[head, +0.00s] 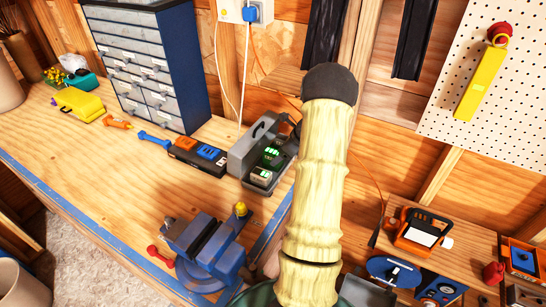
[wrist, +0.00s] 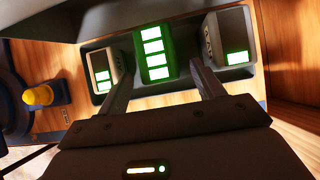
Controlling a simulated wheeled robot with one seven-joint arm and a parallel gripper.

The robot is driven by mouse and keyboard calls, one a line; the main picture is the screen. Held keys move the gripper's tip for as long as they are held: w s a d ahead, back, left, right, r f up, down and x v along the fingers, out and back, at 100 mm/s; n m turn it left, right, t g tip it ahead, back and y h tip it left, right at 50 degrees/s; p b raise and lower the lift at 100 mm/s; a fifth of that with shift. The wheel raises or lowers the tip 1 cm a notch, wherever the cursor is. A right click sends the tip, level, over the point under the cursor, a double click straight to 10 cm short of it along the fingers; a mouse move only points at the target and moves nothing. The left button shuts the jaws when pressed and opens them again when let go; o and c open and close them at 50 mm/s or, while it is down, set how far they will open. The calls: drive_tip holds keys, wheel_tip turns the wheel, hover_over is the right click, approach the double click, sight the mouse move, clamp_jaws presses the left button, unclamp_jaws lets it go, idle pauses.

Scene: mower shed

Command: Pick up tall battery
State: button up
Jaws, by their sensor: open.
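All three sit in a dark charger (wrist: 80,72), which shows in the head view (head: 243,150) on the workbench. My gripper (wrist: 163,72) is open, with one finger on each side of the tall battery. I cannot tell whether the fingers touch it. My arm hides my gripper in the head view.
A blue vise (head: 209,247) with a yellow knob (wrist: 38,96) stands near the charger. A black box with orange and blue parts (head: 198,155) lies left of the charger. A drawer cabinet (head: 150,65) stands behind. The workbench's left front (head: 85,165) is clear.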

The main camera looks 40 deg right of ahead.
sight(271, 157)
drive_tip(key=shift+w, duration=0.1)
drive_tip(key=shift+w+a, duration=0.1)
drive_tip(key=shift+w, duration=0.1)
drive_tip(key=p+x, duration=0.1)
drive_tip(key=x, duration=0.1)
drive_tip(key=p+x, duration=0.1)
drive_tip(key=x, duration=0.2)
drive_tip(key=shift+w+a, duration=0.2)
drive_tip(key=shift+w, duration=0.3)
drive_tip(key=c, duration=1.2)
drive_tip(key=shift+r, duration=0.1)
